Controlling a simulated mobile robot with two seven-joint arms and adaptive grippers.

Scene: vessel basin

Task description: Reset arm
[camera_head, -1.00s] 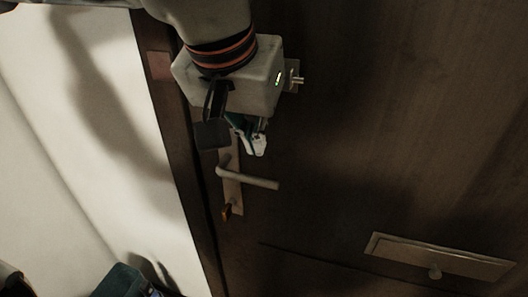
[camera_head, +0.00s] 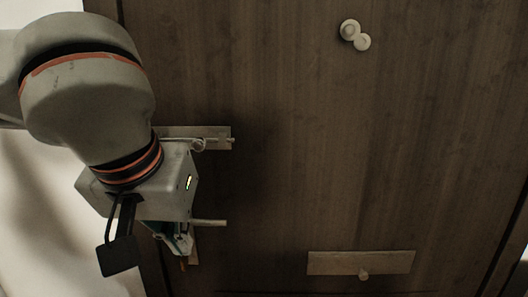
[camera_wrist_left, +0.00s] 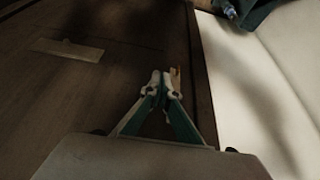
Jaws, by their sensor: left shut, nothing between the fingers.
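My left arm comes in from the left in the head view. Its gripper (camera_head: 180,244) points down in front of the dark wooden door (camera_head: 290,180), close to the lever handle (camera_head: 210,222). In the left wrist view the two teal-and-white fingers (camera_wrist_left: 163,84) meet at their tips, shut and empty. A small orange-brown piece (camera_wrist_left: 175,76) shows beside the tips; I cannot tell whether they touch it. Most of the handle plate is hidden behind my gripper in the head view. My right gripper is in neither view.
A metal latch (camera_head: 218,138) is mounted above the handle, near my wrist. A letter plate (camera_head: 340,262) is low on the door, and round fittings (camera_head: 350,31) are high up. A pale wall (camera_wrist_left: 250,90) adjoins the door. A dark teal object (camera_wrist_left: 246,10) lies at the wrist view's top.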

